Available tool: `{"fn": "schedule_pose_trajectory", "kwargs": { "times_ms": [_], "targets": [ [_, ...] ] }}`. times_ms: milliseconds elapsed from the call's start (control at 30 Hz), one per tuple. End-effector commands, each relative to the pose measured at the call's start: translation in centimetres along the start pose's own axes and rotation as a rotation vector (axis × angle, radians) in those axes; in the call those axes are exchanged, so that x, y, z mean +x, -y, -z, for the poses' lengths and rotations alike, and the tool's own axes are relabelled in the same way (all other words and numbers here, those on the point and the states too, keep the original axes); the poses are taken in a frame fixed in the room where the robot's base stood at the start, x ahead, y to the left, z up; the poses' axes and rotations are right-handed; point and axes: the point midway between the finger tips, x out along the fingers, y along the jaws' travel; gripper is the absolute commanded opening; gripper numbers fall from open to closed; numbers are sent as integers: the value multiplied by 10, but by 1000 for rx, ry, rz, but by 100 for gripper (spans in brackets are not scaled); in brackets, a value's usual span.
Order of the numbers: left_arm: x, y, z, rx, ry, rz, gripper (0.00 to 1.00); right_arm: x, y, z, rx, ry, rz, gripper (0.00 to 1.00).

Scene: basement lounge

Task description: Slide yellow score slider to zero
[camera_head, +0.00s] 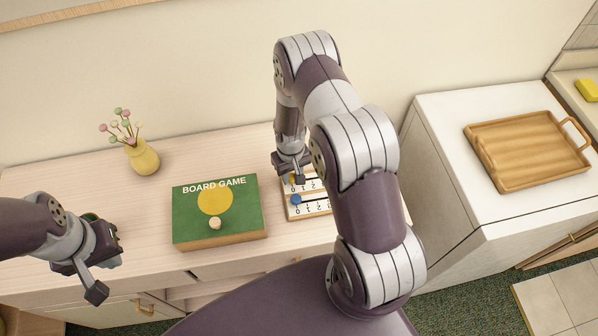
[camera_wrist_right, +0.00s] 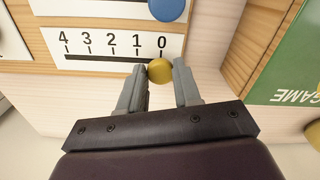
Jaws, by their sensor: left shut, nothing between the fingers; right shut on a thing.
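The score board (camera_head: 322,206) lies on the wooden cabinet top, mostly behind my right arm in the head view. Its number strip, reading 4 to 0, shows in the right wrist view (camera_wrist_right: 110,40). The yellow score slider (camera_wrist_right: 160,71) is a round knob between the fingers of my right gripper (camera_wrist_right: 160,80), which is shut on it. The knob sits in line with the 0 mark. In the head view only a bit of yellow (camera_head: 292,181) shows beside the right gripper (camera_head: 293,178). My left gripper (camera_head: 96,291) is shut and empty at the cabinet's front left.
The blue slider (camera_head: 296,199) is on the board's other row, also near 0. A green board game box (camera_head: 185,225) with a small pale knob or piece on top lies left of the board. A yellow vase (camera_head: 143,158) stands back left. A wooden tray (camera_head: 528,150) rests on the white unit at right.

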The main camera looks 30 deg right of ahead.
Motion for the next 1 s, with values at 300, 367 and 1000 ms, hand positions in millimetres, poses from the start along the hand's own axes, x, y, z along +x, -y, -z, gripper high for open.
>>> {"fn": "schedule_pose_trajectory", "kwargs": {
  "times_ms": [300,367,1000],
  "targets": [
    [0,0,0,0,0,0,0,1,0,-1,-2,2,0,58],
    [0,0,0,0,0,0,0,1,0,-1,-2,2,0,58],
    [25,0,-3,0,0,0,0,-102,2,0,-2,-2,-2,58]
  ]
}}
